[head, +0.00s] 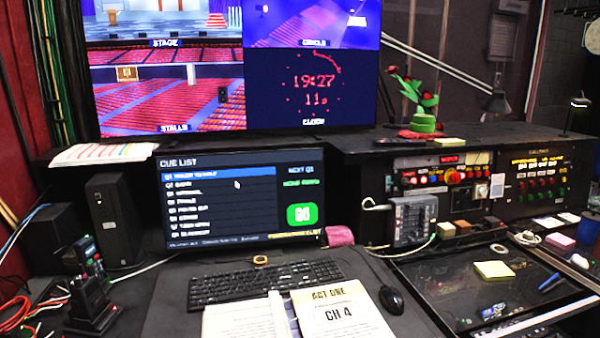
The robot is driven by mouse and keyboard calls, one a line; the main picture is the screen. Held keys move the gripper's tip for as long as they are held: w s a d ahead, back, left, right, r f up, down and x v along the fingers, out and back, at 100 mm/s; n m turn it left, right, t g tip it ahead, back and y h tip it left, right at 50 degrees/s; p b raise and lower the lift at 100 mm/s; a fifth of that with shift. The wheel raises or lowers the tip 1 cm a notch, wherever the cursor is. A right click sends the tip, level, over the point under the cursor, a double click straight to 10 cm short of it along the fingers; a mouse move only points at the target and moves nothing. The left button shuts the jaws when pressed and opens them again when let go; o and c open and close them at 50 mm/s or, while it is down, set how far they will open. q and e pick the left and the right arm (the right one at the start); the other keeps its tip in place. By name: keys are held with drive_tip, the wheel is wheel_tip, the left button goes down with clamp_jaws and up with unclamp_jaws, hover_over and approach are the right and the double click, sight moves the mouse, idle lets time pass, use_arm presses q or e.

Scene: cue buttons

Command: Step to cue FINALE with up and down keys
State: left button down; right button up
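The cue list screen (243,198) stands at the back of the desk. Its top row (220,173), marked Q1, is highlighted in blue. Several rows sit below it; their small text is too blurred for me to pick out FINALE surely. A green GO button (302,215) shows at the screen's right. A mouse pointer (237,184) shows on the list. The black keyboard (262,283) lies in front of the screen; its single up and down keys are too small to tell apart. Neither of my grippers is in view.
An open script (345,312) lies against the keyboard's front edge. A black mouse (391,299) is at the right. Radios (90,285) stand at the left. A control panel (455,180) and a tray with a yellow notepad (494,270) are at the right. A large monitor (235,65) hangs above.

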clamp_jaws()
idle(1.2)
